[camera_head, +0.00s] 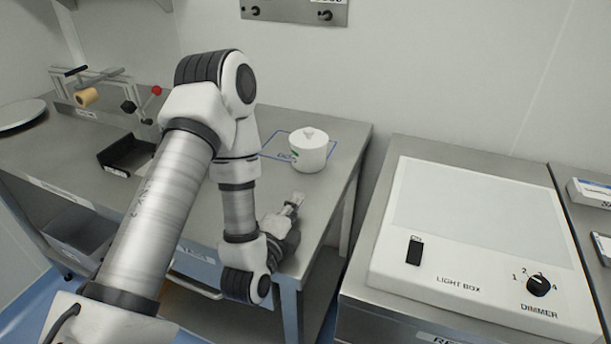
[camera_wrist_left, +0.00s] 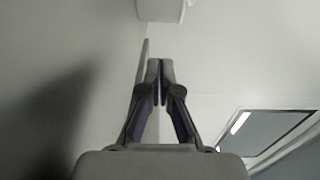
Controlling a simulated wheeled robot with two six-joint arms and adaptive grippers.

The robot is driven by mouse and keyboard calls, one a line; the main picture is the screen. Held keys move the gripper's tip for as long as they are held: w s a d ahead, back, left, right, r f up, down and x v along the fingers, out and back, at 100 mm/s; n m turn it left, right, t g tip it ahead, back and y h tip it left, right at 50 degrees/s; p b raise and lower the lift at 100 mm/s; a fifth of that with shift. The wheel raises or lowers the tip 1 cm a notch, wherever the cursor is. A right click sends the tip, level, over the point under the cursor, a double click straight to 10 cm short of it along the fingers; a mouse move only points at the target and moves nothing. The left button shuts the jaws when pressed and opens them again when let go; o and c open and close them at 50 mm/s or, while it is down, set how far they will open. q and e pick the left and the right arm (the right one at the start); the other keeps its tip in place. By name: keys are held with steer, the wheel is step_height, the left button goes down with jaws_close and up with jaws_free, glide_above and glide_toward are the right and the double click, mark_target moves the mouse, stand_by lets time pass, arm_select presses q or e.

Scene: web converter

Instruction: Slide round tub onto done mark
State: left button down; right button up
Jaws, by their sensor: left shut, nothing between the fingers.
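The round tub (camera_head: 309,152) is a white cylinder with a lid and a small knob. It stands upright near the right end of the steel table. The done mark (camera_head: 273,146) is a blue outlined rectangle with lettering; the tub stands over its right part, hiding some of it. My left gripper (camera_head: 297,199) is shut and empty, low over the table, in front of the tub and apart from it. In the left wrist view the shut fingers (camera_wrist_left: 160,66) point toward the tub (camera_wrist_left: 160,9), which shows at the top edge. My right gripper is not in view.
A light box (camera_head: 480,225) with a dimmer knob stands on a separate bench to the right, across a gap. A black tray (camera_head: 127,154) and a red-knobbed lever (camera_head: 156,90) are at the left of the table. The table's right edge is close to my gripper.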

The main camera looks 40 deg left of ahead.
mark_target(291, 151)
arm_select(q)
steer(key=b+x, duration=0.1)
steer(key=b, duration=0.1)
steer(key=b+x, duration=0.1)
steer(key=b, duration=0.1)
steer(key=b+x, duration=0.1)
steer(key=b, duration=0.2)
steer(key=shift+w+a+f, duration=0.1)
steer(key=shift+w+f, duration=0.2)
steer(key=shift+w, duration=0.1)
steer(key=x, duration=0.2)
steer(key=r+p+x, duration=0.1)
steer(key=x, duration=0.2)
steer(key=shift+w+r, duration=0.1)
steer(key=shift+w, duration=0.15)
steer(key=a, duration=0.1)
steer(key=w+a, duration=0.1)
steer(key=w+a+p, duration=0.1)
steer(key=shift+a, duration=0.35)
steer(key=shift+d, duration=0.1)
steer(key=shift+w, duration=0.1)
steer(key=w+a+p, duration=0.1)
steer(key=a, duration=0.1)
steer(key=w+a+p, duration=0.1)
steer(key=a, duration=0.1)
steer(key=w+a+p, duration=0.2)
steer(key=shift+a, duration=0.35)
steer(key=shift+w+a, duration=0.15)
steer(key=shift+a, duration=0.15)
